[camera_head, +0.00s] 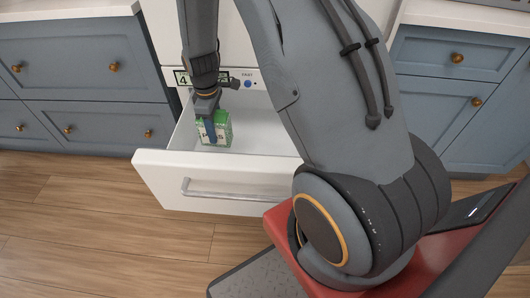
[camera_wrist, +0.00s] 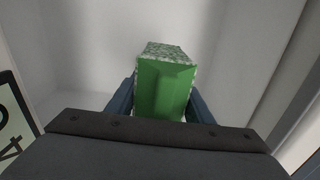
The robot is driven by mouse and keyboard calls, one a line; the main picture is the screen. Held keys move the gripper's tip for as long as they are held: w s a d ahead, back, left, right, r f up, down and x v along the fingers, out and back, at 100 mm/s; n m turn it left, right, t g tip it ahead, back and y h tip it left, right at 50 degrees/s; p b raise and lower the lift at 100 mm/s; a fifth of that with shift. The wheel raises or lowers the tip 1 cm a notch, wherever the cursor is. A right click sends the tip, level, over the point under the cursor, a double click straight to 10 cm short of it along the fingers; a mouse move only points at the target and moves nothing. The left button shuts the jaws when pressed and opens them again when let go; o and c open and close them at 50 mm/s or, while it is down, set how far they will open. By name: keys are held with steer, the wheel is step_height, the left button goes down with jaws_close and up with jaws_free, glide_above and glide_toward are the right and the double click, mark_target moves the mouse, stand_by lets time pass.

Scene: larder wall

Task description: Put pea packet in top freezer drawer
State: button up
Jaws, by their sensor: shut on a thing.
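The pea packet (camera_head: 222,126) is a green and white box, upright, inside the open white freezer drawer (camera_head: 160,168) toward its left end. My gripper (camera_head: 209,128) comes down from above and is shut on the packet. In the wrist view the packet's green face (camera_wrist: 165,88) sits between the two blue fingers (camera_wrist: 158,103), with pale drawer walls around it. I cannot tell whether the packet's underside touches the drawer floor.
The drawer's front has a grey bar handle (camera_head: 235,190). A display reading 4 (camera_head: 184,78) and a blue button (camera_head: 248,84) are on the freezer above the drawer. Blue cabinets (camera_head: 95,75) stand on both sides. The drawer's right part is hidden behind my arm. Wooden floor (camera_head: 80,210) is clear at left.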

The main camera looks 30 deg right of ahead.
steer(key=shift+w+f+n+b, duration=0.3)
steer(key=shift+f+b, duration=0.05)
steer(key=shift+f, duration=0.35)
step_height(320, 180, down, 10)
steer(key=shift+r+b, duration=0.1)
steer(key=shift+b, duration=0.45)
steer(key=o, duration=1.5)
